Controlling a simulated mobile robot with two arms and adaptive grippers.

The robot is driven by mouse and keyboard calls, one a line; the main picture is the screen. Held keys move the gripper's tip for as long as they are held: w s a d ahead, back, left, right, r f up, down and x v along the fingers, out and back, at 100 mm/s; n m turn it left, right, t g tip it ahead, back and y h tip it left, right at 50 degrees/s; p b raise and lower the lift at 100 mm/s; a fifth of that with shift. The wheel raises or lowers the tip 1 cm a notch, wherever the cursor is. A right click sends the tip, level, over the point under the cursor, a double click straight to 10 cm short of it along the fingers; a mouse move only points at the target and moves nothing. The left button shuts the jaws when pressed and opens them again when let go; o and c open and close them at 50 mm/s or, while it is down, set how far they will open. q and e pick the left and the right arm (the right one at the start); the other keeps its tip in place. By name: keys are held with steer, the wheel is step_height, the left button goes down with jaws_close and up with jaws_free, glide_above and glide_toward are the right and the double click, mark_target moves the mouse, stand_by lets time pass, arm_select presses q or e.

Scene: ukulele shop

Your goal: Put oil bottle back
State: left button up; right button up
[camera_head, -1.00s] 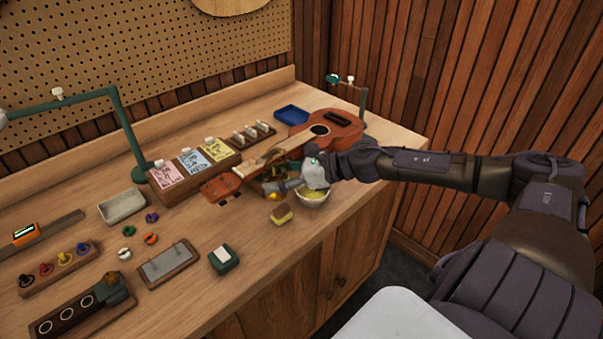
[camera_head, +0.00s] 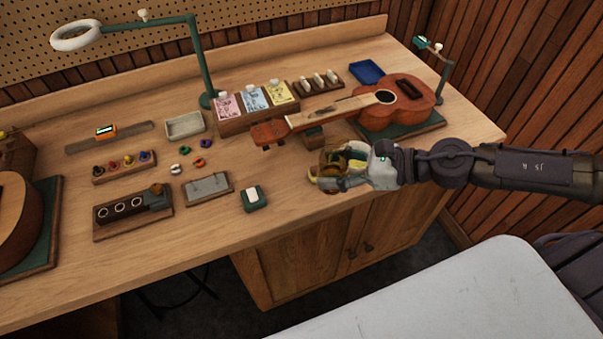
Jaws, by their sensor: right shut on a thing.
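My right gripper (camera_head: 338,178) reaches in from the right over the front of the workbench. It is shut on a small amber thing (camera_head: 332,157), which seems to be the oil bottle; the fingers hide most of it, so its shape and tilt are unclear. Yellowish surfaces behind the fingers may belong to the bowl, which I cannot separate clearly. A dark wooden block with round holes (camera_head: 118,208) lies at the front left, with a green part and brown knob (camera_head: 157,193) at its right end. My left gripper is not in view.
A ukulele (camera_head: 402,102) lies behind my right gripper, its neck pointing left. A green box with a white top (camera_head: 253,198) and a grey plate on wood (camera_head: 208,187) lie to the left. Three cartons (camera_head: 254,98) stand behind.

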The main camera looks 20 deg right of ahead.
steer(key=shift+w+a+p, duration=0.95)
steer(key=shift+p, duration=0.15)
steer(key=w+a+f+p, duration=0.1)
steer(key=w+f, duration=0.1)
steer(key=w+a+f+p, duration=0.1)
steer(key=w+a+f, duration=0.1)
steer(key=w, duration=0.1)
steer(key=w+a+f+p, duration=0.1)
steer(key=w+f, duration=0.1)
steer(key=w, duration=0.1)
steer(key=shift+a+f, duration=0.3)
step_height(320, 180, down, 4)
steer(key=shift+f, duration=0.1)
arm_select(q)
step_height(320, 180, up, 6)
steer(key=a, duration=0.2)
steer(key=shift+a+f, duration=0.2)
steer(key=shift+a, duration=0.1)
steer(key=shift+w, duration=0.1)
arm_select(e)
steer(key=shift+f+b, duration=0.15)
steer(key=shift+b, duration=0.15)
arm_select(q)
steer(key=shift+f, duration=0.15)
arm_select(e)
steer(key=o, duration=1.3)
